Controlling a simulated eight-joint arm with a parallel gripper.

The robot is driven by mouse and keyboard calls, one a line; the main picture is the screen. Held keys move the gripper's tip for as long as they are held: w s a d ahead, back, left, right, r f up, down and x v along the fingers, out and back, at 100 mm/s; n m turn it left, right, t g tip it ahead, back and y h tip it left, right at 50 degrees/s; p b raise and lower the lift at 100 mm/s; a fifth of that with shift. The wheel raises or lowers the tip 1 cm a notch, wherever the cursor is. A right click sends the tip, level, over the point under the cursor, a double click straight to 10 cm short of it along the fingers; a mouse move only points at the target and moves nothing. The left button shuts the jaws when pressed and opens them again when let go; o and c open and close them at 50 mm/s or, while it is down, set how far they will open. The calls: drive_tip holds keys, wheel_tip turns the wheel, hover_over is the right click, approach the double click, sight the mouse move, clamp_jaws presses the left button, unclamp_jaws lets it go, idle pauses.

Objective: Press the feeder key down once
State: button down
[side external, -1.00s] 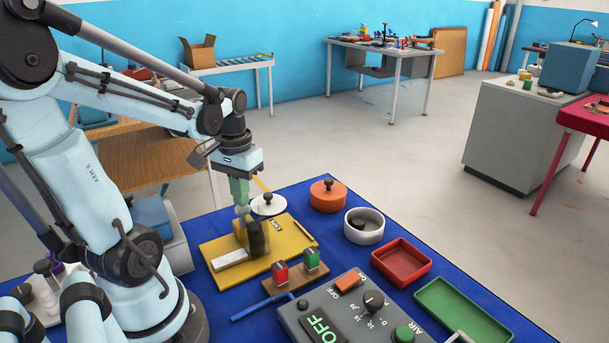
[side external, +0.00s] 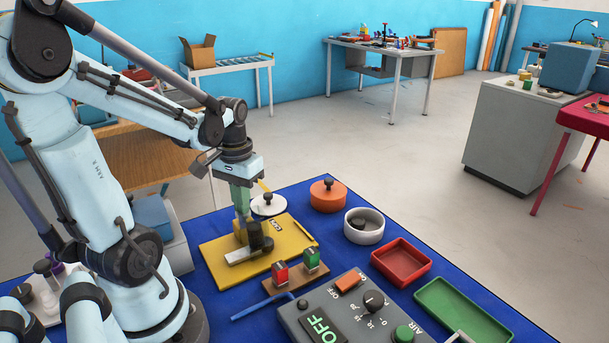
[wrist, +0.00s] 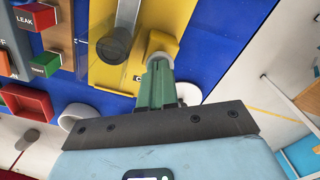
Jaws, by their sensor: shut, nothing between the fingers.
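The feeder stands on a yellow board (side external: 285,237) on the blue table cover. It has a yellow block (wrist: 160,44), a dark cylinder (side external: 260,238) and a pale grey strip (side external: 246,257) running out from it. The cylinder (wrist: 115,45) and the strip (wrist: 127,14) also show in the wrist view. My gripper (side external: 242,234) points down with green fingers shut and empty. Its tips are at the yellow block, behind the cylinder in the side view. I cannot make out the feeder key separately; the fingertips hide that spot, and contact cannot be told.
A wooden base with a red block (side external: 281,274) and a green block (side external: 311,260) stands in front of the board. A grey control box (side external: 330,305), a red tray (side external: 401,262), a white bowl (side external: 364,227), an orange lidded pot (side external: 328,196) and a white lid (side external: 268,205) are around it.

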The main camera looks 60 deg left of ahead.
drive_tip(key=shift+f, duration=0.7)
drive_tip(key=shift+r, duration=0.1)
idle(0.5)
wheel_tip(320, 180, up, 9)
idle(1.7)
idle(0.5)
drive_tip(key=w+d+f+m+t, duration=0.1)
drive_tip(key=w+d+m+t, duration=0.2)
drive_tip(key=d, duration=0.5)
drive_tip(key=w+d+m+t, duration=0.3)
drive_tip(key=d+t, duration=0.1)
drive_tip(key=d, duration=0.3)
drive_tip(key=shift+w+d+f, duration=0.25)
drive_tip(key=shift+d+f, duration=0.15)
